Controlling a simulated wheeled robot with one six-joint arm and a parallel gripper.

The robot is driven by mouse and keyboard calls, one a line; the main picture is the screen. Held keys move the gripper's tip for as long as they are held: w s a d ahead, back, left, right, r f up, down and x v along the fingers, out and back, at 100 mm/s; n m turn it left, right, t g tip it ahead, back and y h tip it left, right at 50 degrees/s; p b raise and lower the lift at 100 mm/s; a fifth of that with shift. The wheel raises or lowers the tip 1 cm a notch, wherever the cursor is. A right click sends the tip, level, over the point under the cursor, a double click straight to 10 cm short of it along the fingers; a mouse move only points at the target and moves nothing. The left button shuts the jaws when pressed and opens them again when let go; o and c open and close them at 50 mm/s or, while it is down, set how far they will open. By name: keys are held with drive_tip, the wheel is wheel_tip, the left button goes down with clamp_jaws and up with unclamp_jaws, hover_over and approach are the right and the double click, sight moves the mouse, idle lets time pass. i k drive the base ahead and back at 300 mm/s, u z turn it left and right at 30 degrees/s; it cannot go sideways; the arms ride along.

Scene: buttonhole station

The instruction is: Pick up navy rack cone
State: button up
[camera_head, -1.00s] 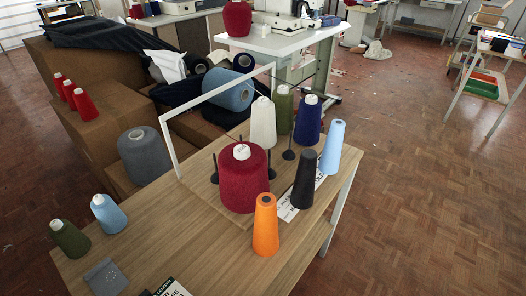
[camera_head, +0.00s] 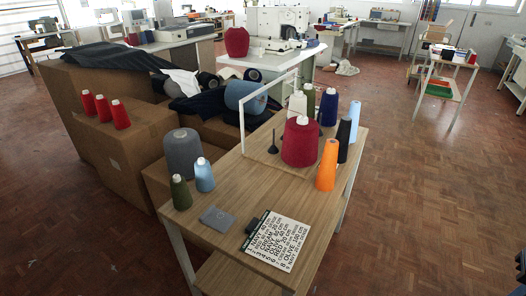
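The navy cone (camera_head: 329,108) stands upright, white tip up, towards the back of the wooden table (camera_head: 232,232), inside the group of cones at the white rack frame (camera_head: 270,93). Its lower part is hidden behind the big red cone (camera_head: 300,145) and its neighbours. An olive cone (camera_head: 309,99) stands to its left. A black cone (camera_head: 342,140) and a light blue cone (camera_head: 354,120) stand to its right. My gripper is not clearly in view; only a small dark piece shows at the lower right edge, and I cannot tell what it is.
An orange cone (camera_head: 327,166) stands in front of the navy one, and a cream cone (camera_head: 297,103) to the left. A black spindle (camera_head: 272,146) is bare. A printed list (camera_head: 279,241) lies at the table's near end. Cardboard boxes (camera_head: 113,150) block the left; floor (camera_head: 430,190) on the right is free.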

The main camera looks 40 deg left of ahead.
sight(329, 105)
drive_tip(key=k, duration=0.5)
drive_tip(key=u, duration=1.35)
drive_tip(key=i, duration=0.5)
drive_tip(key=z, duration=0.8)
drive_tip(key=k, duration=1)
drive_tip(key=z, duration=1.3)
drive_tip(key=i, duration=2.1)
drive_tip(key=u, duration=0.55)
drive_tip(key=i, duration=1.6)
drive_tip(key=u, duration=0.65)
